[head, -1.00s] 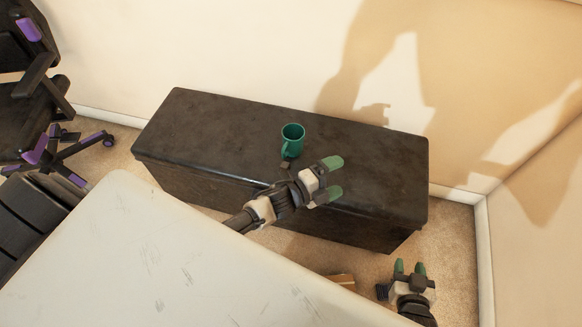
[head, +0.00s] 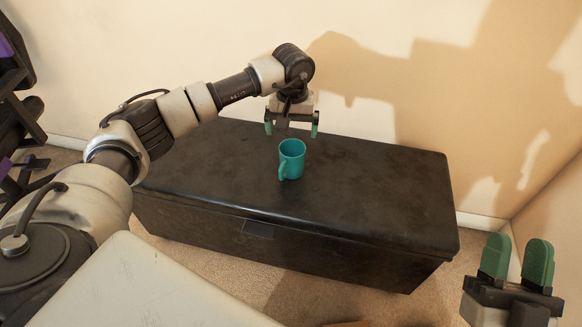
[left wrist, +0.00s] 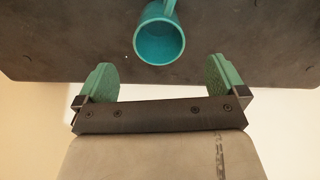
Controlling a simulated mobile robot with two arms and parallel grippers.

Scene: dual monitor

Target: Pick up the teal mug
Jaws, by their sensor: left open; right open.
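The teal mug (head: 292,160) stands upright on top of the dark chest (head: 370,200), its handle toward the front left in the head view. My left gripper (head: 291,130) is open and points down, just above and behind the mug. In the left wrist view the mug (left wrist: 160,38) shows from above, past the open, empty fingers (left wrist: 163,82) and apart from them. My right gripper (head: 516,262) is open and empty at the lower right of the head view, away from the chest top.
A white table surface (head: 150,290) is at the front, with a gap to the chest. A wall (head: 180,60) stands behind the chest. A dark chair with purple parts (head: 15,120) is at the far left. The chest top is otherwise clear.

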